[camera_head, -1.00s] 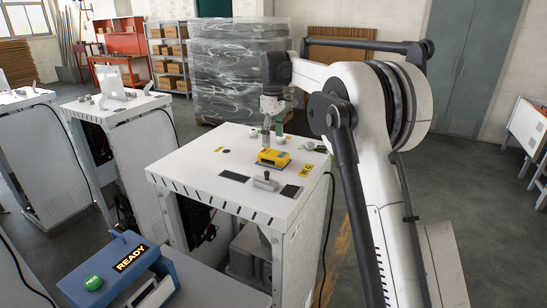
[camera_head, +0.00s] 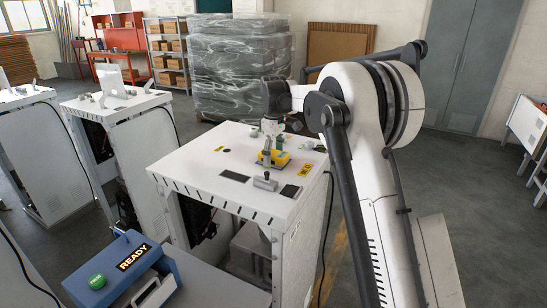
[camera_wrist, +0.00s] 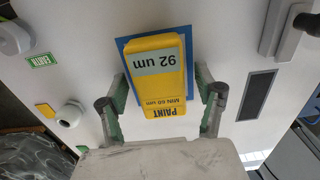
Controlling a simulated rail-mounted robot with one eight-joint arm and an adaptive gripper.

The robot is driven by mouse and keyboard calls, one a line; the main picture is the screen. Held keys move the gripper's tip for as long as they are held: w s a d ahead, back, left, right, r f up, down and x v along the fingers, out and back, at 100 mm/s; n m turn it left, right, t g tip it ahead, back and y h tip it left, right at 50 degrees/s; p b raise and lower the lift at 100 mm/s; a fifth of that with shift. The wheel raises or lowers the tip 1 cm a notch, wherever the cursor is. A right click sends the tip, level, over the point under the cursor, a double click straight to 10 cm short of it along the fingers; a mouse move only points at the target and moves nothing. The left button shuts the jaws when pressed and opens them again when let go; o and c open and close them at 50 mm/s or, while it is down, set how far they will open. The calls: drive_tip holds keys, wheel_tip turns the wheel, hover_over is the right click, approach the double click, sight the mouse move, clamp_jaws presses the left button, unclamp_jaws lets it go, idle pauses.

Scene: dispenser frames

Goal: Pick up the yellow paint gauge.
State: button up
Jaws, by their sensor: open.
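The yellow paint gauge (camera_wrist: 158,68) lies on a blue patch (camera_wrist: 121,44) on the white cabinet top, its display reading "92 um" in the wrist view. In the head view the gauge (camera_head: 279,160) is partly hidden by my gripper (camera_head: 270,148), which is above it. In the wrist view my gripper (camera_wrist: 162,100) is open, with one green-padded finger on each side of the gauge's near end. Gaps show between the fingers and the gauge. Whether the fingertips reach down to its height I cannot tell.
The white cabinet top (camera_head: 205,168) also bears a grey handle (camera_head: 265,181), dark slots and white knobs. A round knob (camera_wrist: 70,114) stands left of my gripper in the wrist view. A blue device reading "READY" (camera_head: 132,257) stands at the front left.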

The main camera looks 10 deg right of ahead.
drive_tip(key=c, duration=1.5)
drive_tip(key=shift+r, duration=0.1)
drive_tip(key=shift+r, duration=0.45)
drive_tip(key=r, duration=0.1)
drive_tip(key=r+b, duration=0.1)
drive_tip(key=a+r, duration=0.1)
drive_tip(key=shift+s+r+b, duration=0.25)
drive_tip(key=shift+s+b, duration=0.1)
drive_tip(key=shift+b, duration=0.05)
drive_tip(key=s+a+r+b, duration=0.2)
drive_tip(key=s+a+r, duration=0.3)
drive_tip(key=a, duration=0.3)
drive_tip(key=shift+s+a+r, duration=0.35)
drive_tip(key=shift+s+r, duration=0.05)
drive_tip(key=shift+r, duration=0.3)
